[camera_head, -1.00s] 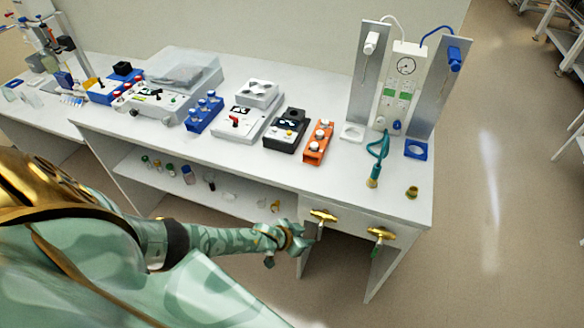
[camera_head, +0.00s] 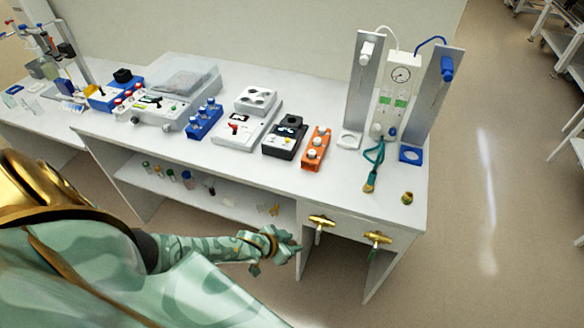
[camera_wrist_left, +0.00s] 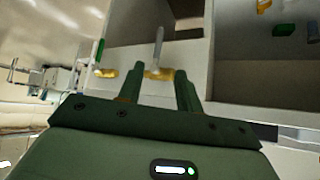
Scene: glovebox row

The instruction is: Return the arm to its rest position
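My left arm reaches in from the left in the head view, and its gripper (camera_head: 288,247) is in the air in front of the bench, left of the brass valves. In the left wrist view the two green fingers (camera_wrist_left: 158,82) stand apart with nothing between them. The brass valve with a pale lever (camera_head: 322,221) is just beyond the fingertips; it also shows in the left wrist view (camera_wrist_left: 160,74). A second brass valve with a green lever (camera_head: 376,237) is to its right. My right gripper is not in view.
The white bench (camera_head: 240,165) carries a blue unit (camera_head: 204,121), a black unit (camera_head: 285,137), an orange unit (camera_head: 316,148) and a gauge panel (camera_head: 402,80). Small bottles stand on the lower shelf (camera_head: 235,201).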

